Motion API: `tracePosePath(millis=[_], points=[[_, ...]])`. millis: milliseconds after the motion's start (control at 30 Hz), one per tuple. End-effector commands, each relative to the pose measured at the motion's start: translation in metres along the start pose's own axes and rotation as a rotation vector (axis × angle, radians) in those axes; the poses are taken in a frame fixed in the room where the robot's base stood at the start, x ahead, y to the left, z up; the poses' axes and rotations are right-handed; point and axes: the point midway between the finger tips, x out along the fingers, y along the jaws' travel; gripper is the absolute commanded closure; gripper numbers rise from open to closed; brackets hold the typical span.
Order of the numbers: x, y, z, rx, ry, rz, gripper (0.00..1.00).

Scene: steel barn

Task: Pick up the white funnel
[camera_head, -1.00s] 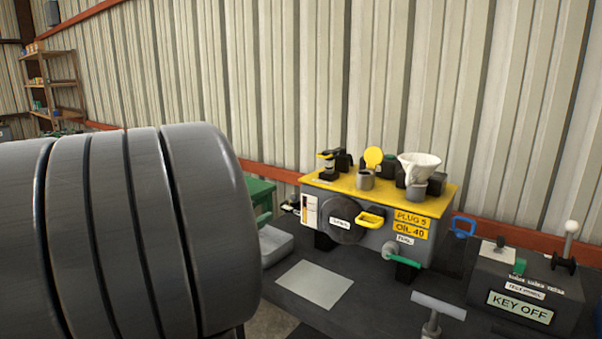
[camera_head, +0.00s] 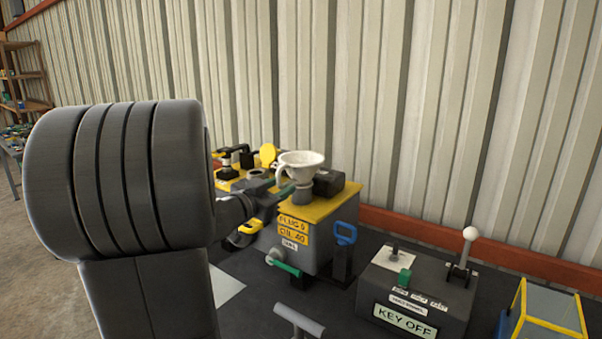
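The white funnel (camera_head: 301,160) sits upright on the grey neck (camera_head: 303,194) at the front of the yellow-topped engine box (camera_head: 316,212). Its handle shows on its left side. My gripper (camera_head: 277,190) reaches in from the left, just left of the funnel and close to its handle and lower part. Whether it touches the funnel cannot be made out. The fingers are small and partly hidden, so their opening is unclear. My large grey arm link covers the left of the view.
Black parts and a raised yellow cap (camera_head: 268,155) stand on the box around the funnel. A black block (camera_head: 329,183) is right of it. A control box marked KEY OFF (camera_head: 418,290) with a lever stands at right. The ribbed wall is behind.

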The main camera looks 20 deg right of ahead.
Motion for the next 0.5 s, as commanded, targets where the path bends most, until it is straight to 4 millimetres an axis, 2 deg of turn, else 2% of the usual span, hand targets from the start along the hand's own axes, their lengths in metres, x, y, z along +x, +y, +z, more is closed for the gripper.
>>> tracePosePath(millis=[100,367,500], points=[[0.0111,0.0006,-0.0006,-0.001,0.001,0.001,0.63],[0.0124,0.0002,-0.0001,0.0,0.001,-0.001,0.65],[0.0122,0.0002,-0.0001,0.0,0.001,-0.001,0.92]])
